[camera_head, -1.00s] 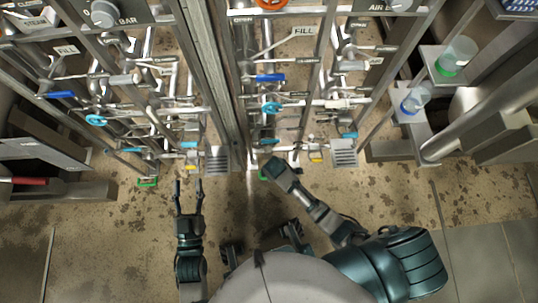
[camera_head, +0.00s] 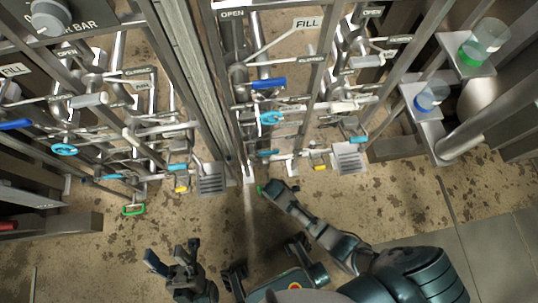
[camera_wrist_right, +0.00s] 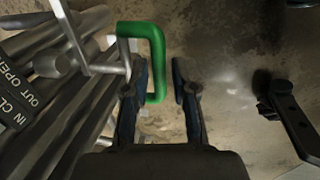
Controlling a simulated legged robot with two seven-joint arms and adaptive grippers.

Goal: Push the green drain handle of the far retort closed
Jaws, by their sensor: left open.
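Two green drain handles show in the head view. One green handle (camera_head: 133,210) is low on the left pipe rack, with no gripper on it. The other (camera_head: 259,190) is low on the right rack, mostly hidden by my right gripper (camera_head: 268,190). In the right wrist view this green handle (camera_wrist_right: 156,50) is a bent bar, and its lower end lies between the fingers of my right gripper (camera_wrist_right: 160,85). Those fingers are apart; I cannot tell whether one touches the bar. My left gripper (camera_head: 174,254) is open and empty, apart from the left handle. I cannot tell which retort is the far one.
Blue handles (camera_head: 268,84) and turquoise valve wheels (camera_head: 270,118) crowd the racks above. A metal upright (camera_head: 190,85) stands between the racks. Open stained floor (camera_head: 90,262) is at the lower left.

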